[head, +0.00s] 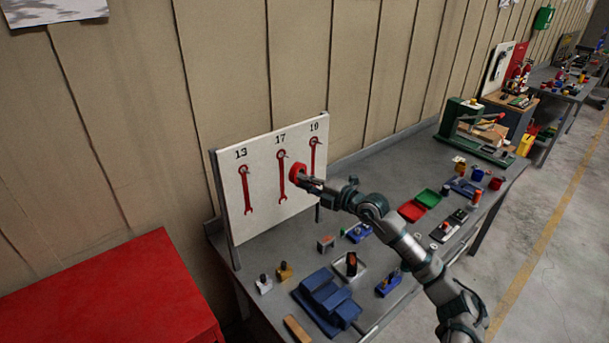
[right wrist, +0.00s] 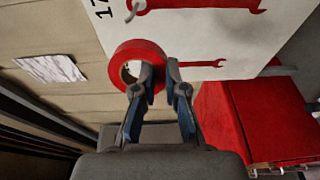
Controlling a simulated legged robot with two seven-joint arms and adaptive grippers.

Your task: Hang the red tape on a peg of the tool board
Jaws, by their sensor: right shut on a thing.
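The white tool board (head: 264,192) stands upright at the back left of the bench. It has red wrench outlines under the numbers 13, 17 and 19, with a small peg at the top of each. My right gripper (head: 305,181) is shut on the rim of the red tape (head: 297,171), in front of the board between the 17 and 19 outlines. In the right wrist view the red tape (right wrist: 124,57) is a ring between the fingertips (right wrist: 158,77), its hole partly covered. A peg (right wrist: 132,14) by the 17 shows apart from the tape. My left gripper is out of view.
The grey bench (head: 385,185) bears blue stepped blocks (head: 327,298), red and green trays (head: 411,211) and several small parts, mostly in front of and right of the board. A red cabinet (head: 110,295) stands at lower left. A green machine (head: 455,118) stands farther along the bench.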

